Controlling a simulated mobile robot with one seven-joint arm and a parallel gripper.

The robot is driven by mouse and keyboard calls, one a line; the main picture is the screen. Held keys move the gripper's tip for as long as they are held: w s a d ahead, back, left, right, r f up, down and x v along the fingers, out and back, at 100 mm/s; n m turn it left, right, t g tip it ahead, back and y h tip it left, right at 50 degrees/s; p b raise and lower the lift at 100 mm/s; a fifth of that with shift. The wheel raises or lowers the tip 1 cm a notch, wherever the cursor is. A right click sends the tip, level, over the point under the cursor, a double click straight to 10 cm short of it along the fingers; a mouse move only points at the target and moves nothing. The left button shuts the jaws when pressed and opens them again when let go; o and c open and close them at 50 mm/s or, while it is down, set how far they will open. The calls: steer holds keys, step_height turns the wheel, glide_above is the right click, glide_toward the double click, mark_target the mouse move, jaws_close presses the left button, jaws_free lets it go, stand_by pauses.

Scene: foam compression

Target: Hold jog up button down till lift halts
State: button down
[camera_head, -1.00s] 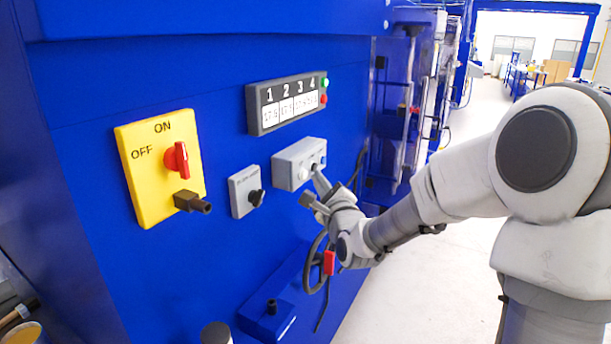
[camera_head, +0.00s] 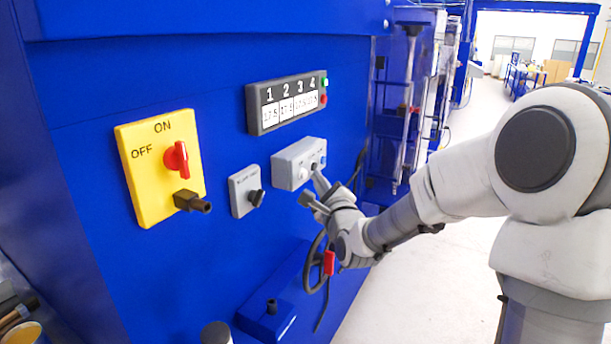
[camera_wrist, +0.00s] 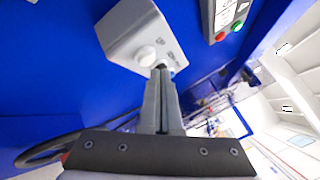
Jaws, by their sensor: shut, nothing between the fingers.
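A grey button box (camera_head: 297,164) sits on the blue machine panel. In the wrist view the box (camera_wrist: 137,27) shows a white round button (camera_wrist: 147,55) on its face. My gripper (camera_head: 319,178) is shut and empty, its fingertips at the right part of the box face. In the wrist view the closed fingertips (camera_wrist: 160,72) are just right of the white button and cover what lies behind them. A button under the tips is mostly hidden, so I cannot tell how far it is pressed. The lift itself cannot be made out.
A four-digit display (camera_head: 287,102) with green and red buttons is above the box. A yellow ON/OFF plate (camera_head: 160,168) with a red knob and a small grey switch box (camera_head: 245,191) are to the left. A black cable hangs below my wrist.

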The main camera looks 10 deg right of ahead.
steer(key=shift+w+a, duration=0.2)
steer(key=shift+a, duration=0.1)
steer(key=shift+w+a+b, duration=0.25)
steer(key=shift+a+b, duration=0.05)
steer(key=shift+a, duration=0.1)
stand_by(1.6)
steer(key=shift+s+d, duration=0.1)
steer(key=shift+d, duration=0.05)
stand_by(4.2)
steer(key=shift+s+d, duration=0.4)
steer(key=shift+d, duration=0.2)
steer(key=shift+s+d+p, duration=0.45)
steer(key=shift+s+d, duration=0.3)
steer(key=shift+d, duration=0.3)
steer(key=shift+s+d+p, duration=0.45)
steer(key=shift+s+d, duration=0.3)
steer(key=shift+d, duration=0.25)
